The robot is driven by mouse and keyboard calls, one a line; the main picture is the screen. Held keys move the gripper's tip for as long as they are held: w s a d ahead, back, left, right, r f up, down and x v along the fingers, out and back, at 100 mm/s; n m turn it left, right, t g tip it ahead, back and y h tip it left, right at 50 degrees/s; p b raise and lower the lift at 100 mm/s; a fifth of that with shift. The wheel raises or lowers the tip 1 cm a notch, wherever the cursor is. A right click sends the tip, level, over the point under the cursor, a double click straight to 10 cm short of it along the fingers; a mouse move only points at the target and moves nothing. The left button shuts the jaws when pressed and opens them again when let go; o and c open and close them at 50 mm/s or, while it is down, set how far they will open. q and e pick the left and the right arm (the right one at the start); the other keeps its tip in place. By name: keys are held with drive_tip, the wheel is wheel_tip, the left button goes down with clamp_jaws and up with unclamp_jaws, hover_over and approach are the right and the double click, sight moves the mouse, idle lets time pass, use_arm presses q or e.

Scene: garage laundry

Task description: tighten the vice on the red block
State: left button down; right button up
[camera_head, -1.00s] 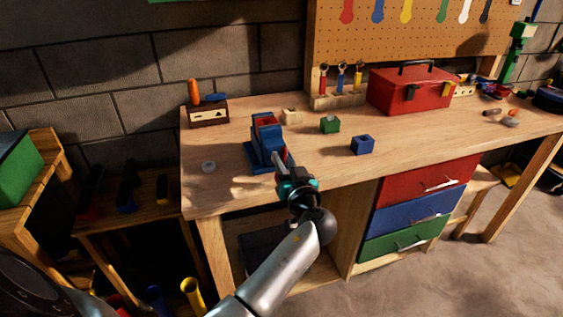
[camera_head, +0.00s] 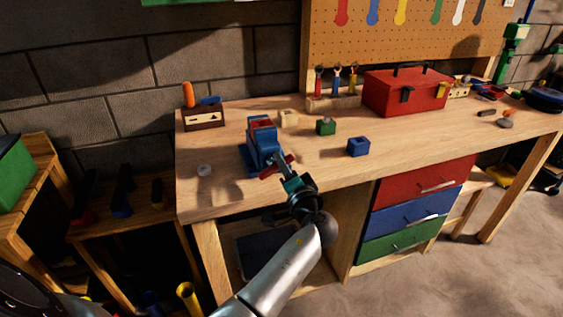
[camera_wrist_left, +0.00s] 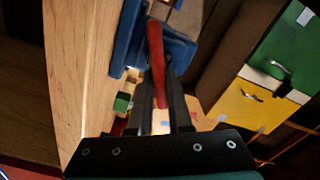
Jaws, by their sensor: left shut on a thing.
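The blue vice (camera_head: 257,157) stands at the front left of the wooden workbench. The red block (camera_head: 262,123) sits between its jaws at the top; whether both jaws touch it I cannot tell. The vice's red handle (camera_head: 270,171) slants across the front of the vice. My left gripper (camera_head: 281,168) is at the handle, shut on it. In the left wrist view the red handle (camera_wrist_left: 156,62) runs between my dark fingers (camera_wrist_left: 161,112), with the blue vice (camera_wrist_left: 128,42) behind. My right gripper is not in view.
A blue block (camera_head: 358,147), a green block (camera_head: 326,127) and a pale wooden block (camera_head: 288,118) lie to the right of the vice. A red toolbox (camera_head: 405,95) stands behind. Drawers (camera_head: 420,190) are below the bench.

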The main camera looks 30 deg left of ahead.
use_arm(q)
drive_tip(key=shift+s+d+f+m, duration=0.15)
drive_tip(key=shift+f+m, duration=0.35)
drive_tip(key=shift+m, duration=0.6)
drive_tip(key=c, duration=1.1)
unclamp_jaws()
drive_tip(key=shift+s, duration=0.1)
drive_tip(key=shift+o, duration=1.3)
drive_tip(key=shift+r, duration=0.25)
drive_tip(key=v, duration=1.5)
drive_tip(key=shift+p, duration=0.4)
drive_tip(key=shift+d, duration=0.1)
